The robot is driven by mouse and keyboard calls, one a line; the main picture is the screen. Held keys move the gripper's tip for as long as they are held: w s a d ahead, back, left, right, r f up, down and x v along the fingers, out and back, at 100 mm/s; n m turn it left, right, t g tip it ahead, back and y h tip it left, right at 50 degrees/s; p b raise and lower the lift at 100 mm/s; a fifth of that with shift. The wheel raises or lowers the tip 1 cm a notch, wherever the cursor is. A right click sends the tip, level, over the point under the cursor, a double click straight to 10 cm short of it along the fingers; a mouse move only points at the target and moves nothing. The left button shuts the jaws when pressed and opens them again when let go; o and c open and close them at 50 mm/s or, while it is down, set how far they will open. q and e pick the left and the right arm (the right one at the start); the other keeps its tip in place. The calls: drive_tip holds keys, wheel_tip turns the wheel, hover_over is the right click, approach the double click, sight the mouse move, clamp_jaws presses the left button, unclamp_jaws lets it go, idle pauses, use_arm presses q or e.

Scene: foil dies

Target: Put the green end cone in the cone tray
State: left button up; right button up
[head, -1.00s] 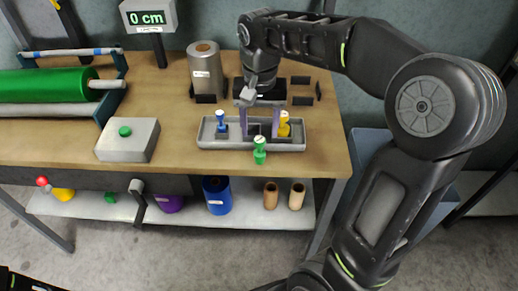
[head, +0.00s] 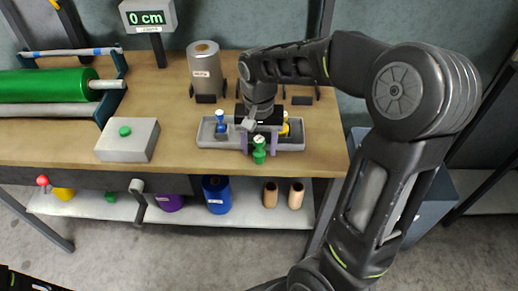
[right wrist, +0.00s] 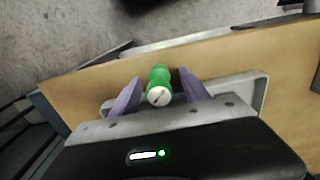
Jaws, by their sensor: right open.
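The green end cone (head: 259,150) stands on the table at the front edge of the grey cone tray (head: 208,138). In the right wrist view the green cone (right wrist: 159,84) shows its pale top between two purple fingers. My right gripper (head: 260,146) is open, with a finger on each side of the cone; I cannot tell whether they touch it. A blue cone (head: 220,124) stands in the left part of the tray.
A silver foil roll (head: 205,72) stands behind the tray. A grey box with a green button (head: 126,140) is to the left, near a green roll (head: 45,86). A lower shelf (head: 240,214) holds a blue roll (head: 217,194) and other items. The table's front edge is close to the cone.

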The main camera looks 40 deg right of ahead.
idle(0.6)
clamp_jaws()
idle(0.4)
